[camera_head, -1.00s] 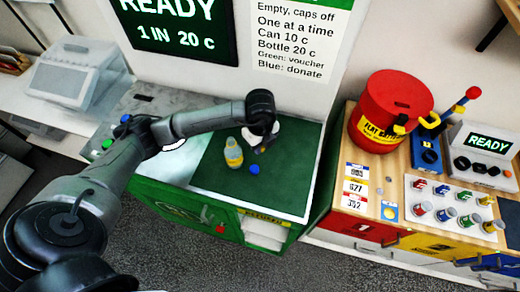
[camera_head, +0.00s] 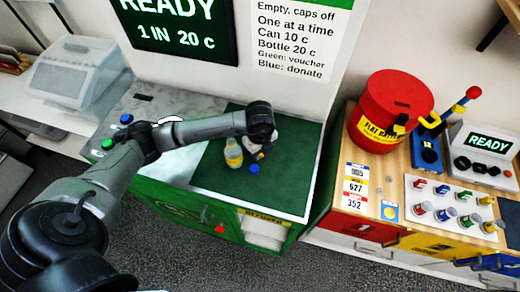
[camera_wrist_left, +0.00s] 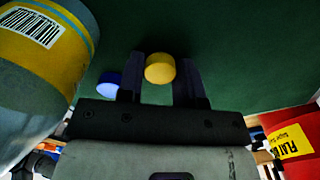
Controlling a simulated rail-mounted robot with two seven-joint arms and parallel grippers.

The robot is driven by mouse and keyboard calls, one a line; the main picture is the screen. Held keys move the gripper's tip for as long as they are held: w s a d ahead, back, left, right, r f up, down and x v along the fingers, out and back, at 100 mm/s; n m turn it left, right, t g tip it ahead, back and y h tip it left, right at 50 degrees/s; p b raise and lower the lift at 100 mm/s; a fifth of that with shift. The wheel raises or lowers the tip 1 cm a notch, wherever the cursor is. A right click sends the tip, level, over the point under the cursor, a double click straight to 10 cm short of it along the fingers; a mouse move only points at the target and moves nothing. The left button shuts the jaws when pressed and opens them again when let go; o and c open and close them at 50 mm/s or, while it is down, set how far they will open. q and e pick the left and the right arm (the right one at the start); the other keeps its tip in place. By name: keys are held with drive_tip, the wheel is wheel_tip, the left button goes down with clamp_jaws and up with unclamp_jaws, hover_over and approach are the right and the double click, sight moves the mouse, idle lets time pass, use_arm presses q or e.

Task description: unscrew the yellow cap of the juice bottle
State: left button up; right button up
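The juice bottle (camera_head: 233,153) stands on the green counter mat, clear with a yellow label. In the left wrist view it (camera_wrist_left: 45,55) fills the upper left, its top not shown. My left gripper (camera_head: 260,155) is just right of the bottle, low over the mat. In the left wrist view, the yellow cap (camera_wrist_left: 160,69) sits between the fingertips of my left gripper (camera_wrist_left: 162,82), which close on both its sides, apart from the bottle. My right gripper is not in view.
A blue cap (camera_head: 254,169) lies on the green mat (camera_head: 285,185) just in front of the bottle. The mat's right part is clear. A wooden counter with a red bin (camera_head: 390,110) and several small cans stands to the right.

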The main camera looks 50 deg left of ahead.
use_arm(q)
drive_tip(key=o, duration=0.3)
drive_tip(key=shift+o, duration=0.2)
drive_tip(key=shift+r, duration=0.3)
wheel_tip(320, 180, up, 12)
drive_tip(key=shift+f, duration=0.1)
